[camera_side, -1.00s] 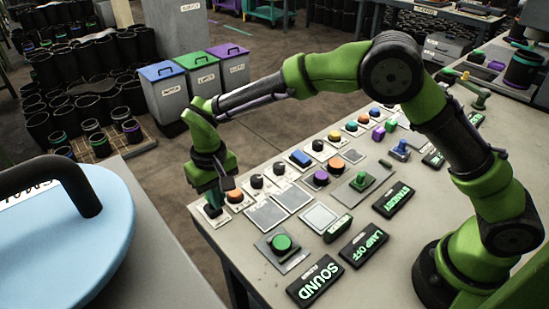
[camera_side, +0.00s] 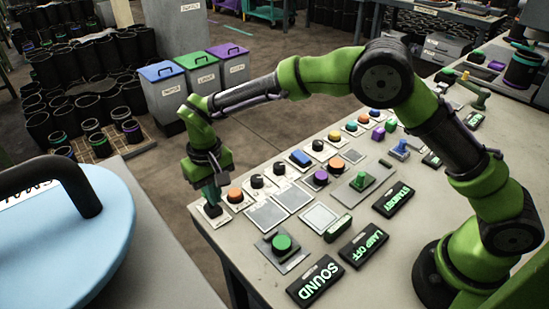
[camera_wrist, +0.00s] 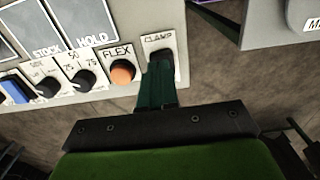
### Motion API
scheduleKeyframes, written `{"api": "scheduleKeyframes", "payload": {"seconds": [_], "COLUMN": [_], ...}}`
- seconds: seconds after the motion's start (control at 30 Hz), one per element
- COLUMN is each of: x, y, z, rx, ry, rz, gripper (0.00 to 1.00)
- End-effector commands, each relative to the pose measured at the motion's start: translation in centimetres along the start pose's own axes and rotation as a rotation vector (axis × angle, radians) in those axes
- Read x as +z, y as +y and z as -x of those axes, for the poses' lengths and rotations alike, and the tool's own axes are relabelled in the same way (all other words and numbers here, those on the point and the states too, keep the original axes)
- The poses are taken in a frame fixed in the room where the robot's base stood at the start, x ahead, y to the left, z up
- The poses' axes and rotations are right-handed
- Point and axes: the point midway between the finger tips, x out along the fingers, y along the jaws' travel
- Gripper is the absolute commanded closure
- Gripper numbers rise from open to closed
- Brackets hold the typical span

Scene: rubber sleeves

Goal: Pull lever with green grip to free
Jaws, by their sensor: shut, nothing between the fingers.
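A control with an upright green grip (camera_side: 362,181) stands on a grey plate in the middle of the panel table in the side view. A lever with a green handle (camera_side: 478,92) also shows at the far right end; I cannot tell which one the task names. My gripper (camera_side: 212,200) is at the panel's left corner, well away from both. Its dark green fingers are shut and empty, and in the wrist view (camera_wrist: 158,68) their tips are at a black switch (camera_wrist: 163,62) labelled CLAMP. Whether they touch it is unclear. Neither green grip shows in the wrist view.
An orange FLEX button (camera_wrist: 122,72) sits beside my fingertips, with black knobs further along. A green round button (camera_side: 281,243) and lit signs, SOUND (camera_side: 315,281) and LAMP OFF (camera_side: 363,247), lie nearer the front. A blue lid (camera_side: 75,235) fills the left foreground.

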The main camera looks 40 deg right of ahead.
Motion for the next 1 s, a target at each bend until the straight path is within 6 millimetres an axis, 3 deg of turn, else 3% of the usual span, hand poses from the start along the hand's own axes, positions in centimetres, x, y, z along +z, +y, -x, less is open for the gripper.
{"api": "scheduleKeyframes", "payload": {"seconds": [0.57,1.0], "x": [0.1,1.2], "y": [0.0,-0.1], "z": [0.0,0.0], "rx": [0.000,0.000], "ry": [0.000,0.000], "rz": [0.001,0.001], "gripper": [1.00,1.00]}}
